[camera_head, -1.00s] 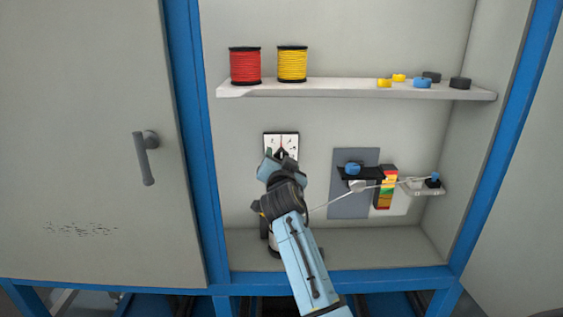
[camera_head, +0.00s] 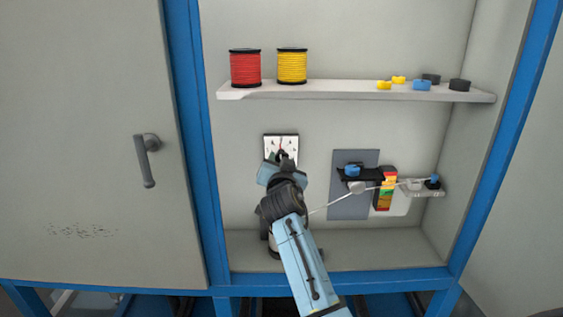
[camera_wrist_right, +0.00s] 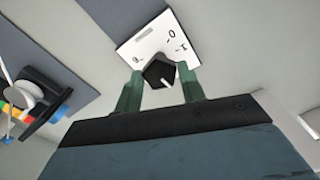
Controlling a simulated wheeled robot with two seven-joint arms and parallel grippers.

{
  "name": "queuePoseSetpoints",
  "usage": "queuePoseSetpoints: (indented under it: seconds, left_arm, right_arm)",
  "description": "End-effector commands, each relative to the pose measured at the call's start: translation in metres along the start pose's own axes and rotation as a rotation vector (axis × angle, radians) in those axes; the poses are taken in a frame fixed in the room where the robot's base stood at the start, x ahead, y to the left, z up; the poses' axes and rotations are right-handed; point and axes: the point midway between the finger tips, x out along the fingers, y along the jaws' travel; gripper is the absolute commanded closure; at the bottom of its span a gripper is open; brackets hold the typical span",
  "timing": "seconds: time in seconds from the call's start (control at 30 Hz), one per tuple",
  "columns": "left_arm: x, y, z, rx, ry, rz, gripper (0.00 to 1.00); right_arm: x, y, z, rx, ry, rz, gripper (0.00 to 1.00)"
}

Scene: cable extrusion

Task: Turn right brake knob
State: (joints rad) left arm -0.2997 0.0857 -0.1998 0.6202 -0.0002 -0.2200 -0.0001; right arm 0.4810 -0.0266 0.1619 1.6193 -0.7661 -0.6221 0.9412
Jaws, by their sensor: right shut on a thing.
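The brake knob is black with a white pointer line and shows in the right wrist view (camera_wrist_right: 158,72). It sits on a white dial plate (camera_wrist_right: 165,38) with printed marks. The plate also shows on the cabinet's back wall in the head view (camera_head: 281,143), with a red line on it. My right gripper (camera_wrist_right: 160,84) has its two green fingers on either side of the knob and is shut on it. In the head view my right gripper (camera_head: 281,160) covers the plate's lower part and hides most of the knob. My left gripper is not in view.
A shelf (camera_head: 340,89) above holds a red spool (camera_head: 245,68), a yellow spool (camera_head: 292,66) and several small caps. To the right are a grey panel (camera_head: 347,207) with a black bracket, a coloured block (camera_head: 385,188) and a thin cable. A cabinet door stands at left.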

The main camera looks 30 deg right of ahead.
Motion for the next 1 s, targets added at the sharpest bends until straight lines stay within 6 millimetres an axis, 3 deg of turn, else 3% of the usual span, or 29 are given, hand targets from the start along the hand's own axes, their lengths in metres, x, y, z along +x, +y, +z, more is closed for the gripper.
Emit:
queuePoseSetpoints:
  seconds: [0.6,1.0]
  left_arm:
    - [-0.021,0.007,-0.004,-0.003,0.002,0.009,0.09]
    - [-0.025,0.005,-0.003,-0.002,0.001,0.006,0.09]
  right_arm:
    - [0.0,0.0,0.0,-0.451,-0.002,0.0,0.83]
    - [0.0,0.0,0.001,-0.558,-0.002,0.0,0.83]
